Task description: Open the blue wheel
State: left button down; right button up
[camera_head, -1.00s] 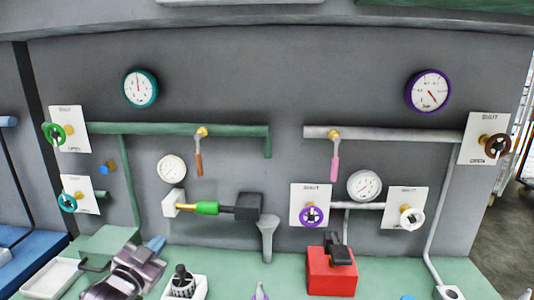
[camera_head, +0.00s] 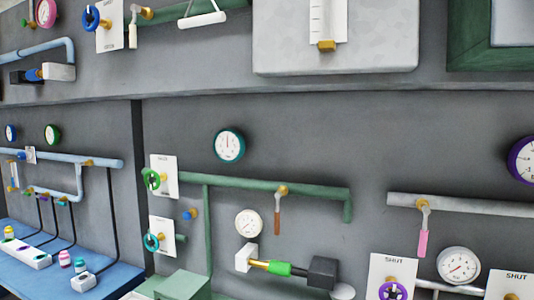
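A blue wheel (camera_head: 91,18) sits at the upper left of the head view, mounted in front of a white sign plate (camera_head: 110,32) on the upper wall section. A brass fitting shows beside its hub. A teal wheel (camera_head: 152,242) and a green wheel (camera_head: 152,179) are lower down on the panel ahead, each on its own white plate. A small blue knob (camera_head: 190,214) is to the right of them. Neither of my grippers is in view, and nothing touches the blue wheel.
A ledge (camera_head: 200,85) divides the upper and lower wall sections. A green pipe (camera_head: 265,184) runs across the lower panel. A blue bench (camera_head: 60,262) with small bottles and blocks stands at the lower left. A purple wheel (camera_head: 393,291) is at the bottom right.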

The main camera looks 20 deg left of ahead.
aim_at(88, 16)
jog(key=u, duration=1.55)
